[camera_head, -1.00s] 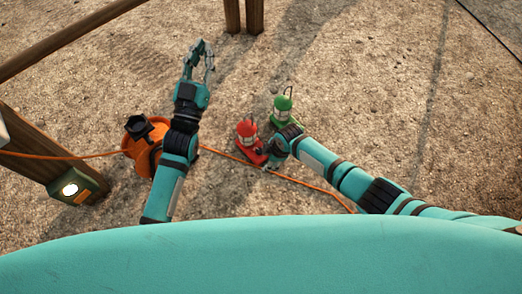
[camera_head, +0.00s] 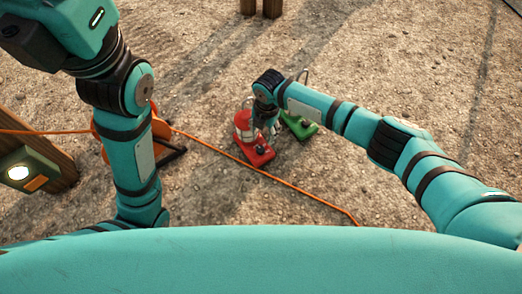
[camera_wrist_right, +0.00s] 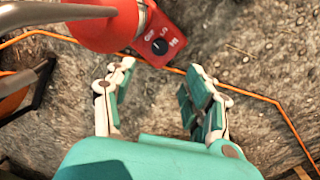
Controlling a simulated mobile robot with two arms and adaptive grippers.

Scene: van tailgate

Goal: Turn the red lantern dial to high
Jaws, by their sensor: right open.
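The red lantern (camera_head: 254,153) stands on the ground, its base in front of its body. It also shows in the right wrist view (camera_wrist_right: 110,30), cut off by the top edge. Its round black dial (camera_wrist_right: 160,46) sits on the red base, with OFF, LO and HI lettering around it. I cannot tell clearly where its pointer stands. My right gripper (camera_wrist_right: 159,72) is open and empty, fingertips apart, just short of the dial and not visibly touching it. In the head view my right wrist partly covers the lantern. My left gripper is out of the picture; only its arm shows.
A green lantern (camera_head: 300,125) stands right behind the red one, mostly hidden by my right arm. An orange cable (camera_head: 250,167) runs along the ground past the red base. An orange reel (camera_head: 160,130) is at left, partly behind my left arm. Open gravel lies to the right.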

